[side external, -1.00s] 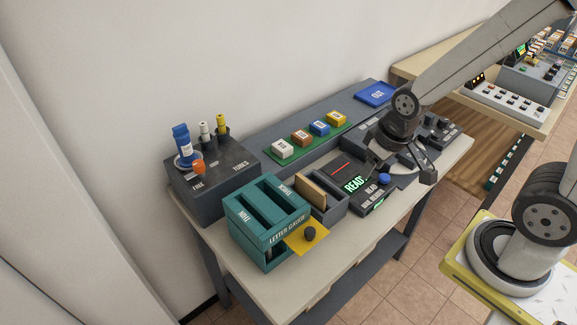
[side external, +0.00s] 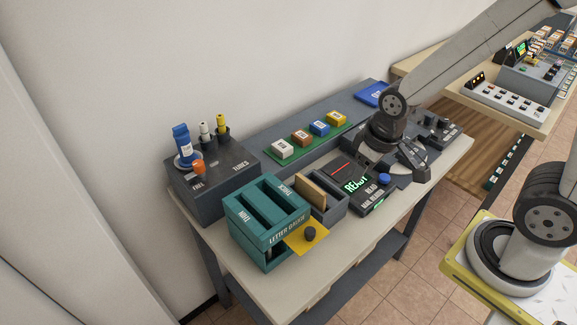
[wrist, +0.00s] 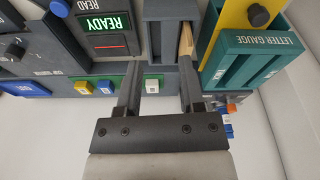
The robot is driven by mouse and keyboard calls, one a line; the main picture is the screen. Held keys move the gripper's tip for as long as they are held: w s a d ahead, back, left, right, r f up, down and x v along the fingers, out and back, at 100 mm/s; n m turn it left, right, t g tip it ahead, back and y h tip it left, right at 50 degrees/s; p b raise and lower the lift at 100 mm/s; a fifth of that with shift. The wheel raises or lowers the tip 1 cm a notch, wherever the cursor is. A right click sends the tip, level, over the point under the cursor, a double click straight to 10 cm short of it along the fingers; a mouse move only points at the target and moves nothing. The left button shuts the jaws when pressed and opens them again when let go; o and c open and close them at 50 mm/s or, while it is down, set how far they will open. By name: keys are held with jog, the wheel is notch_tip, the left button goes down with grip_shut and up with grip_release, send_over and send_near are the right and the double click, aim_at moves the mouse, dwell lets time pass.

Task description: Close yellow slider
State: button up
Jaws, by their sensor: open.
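The yellow slider (side external: 303,240) is a flat yellow plate with a black knob (side external: 310,233). It sticks out from the front of the teal letter gauge (side external: 268,225). In the wrist view the slider (wrist: 236,22) is at the top right, beside the gauge (wrist: 262,55), with its knob (wrist: 258,15) near the top edge. My gripper (side external: 388,165) is open above the right part of the desk unit, to the right of the slider and apart from it. In the wrist view the jaws (wrist: 159,75) are spread with nothing held between them.
A grey holder (side external: 328,207) with a tan card (side external: 311,191) stands between the gauge and the READY panel (side external: 358,185). Several coloured blocks lie on a green strip (side external: 310,143) behind. A dark tube box (side external: 215,178) stands at left. The desk's front edge is clear.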

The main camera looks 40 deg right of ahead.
aim_at(309, 230)
jog(key=a+n, duration=0.2)
jog(key=a, duration=0.2)
jog(key=a+n+g, duration=0.1)
jog(key=a+n, duration=0.2)
jog(key=a, duration=0.2)
jog(key=w+a+f+n+g, duration=0.1)
jog(key=a+n, duration=0.1)
jog(key=a, duration=0.2)
jog(key=shift+a+n, duration=0.3)
jog(key=shift+f, duration=0.1)
jog(key=shift+f, duration=3.75)
grip_shut()
jog(key=shift+w, duration=0.1)
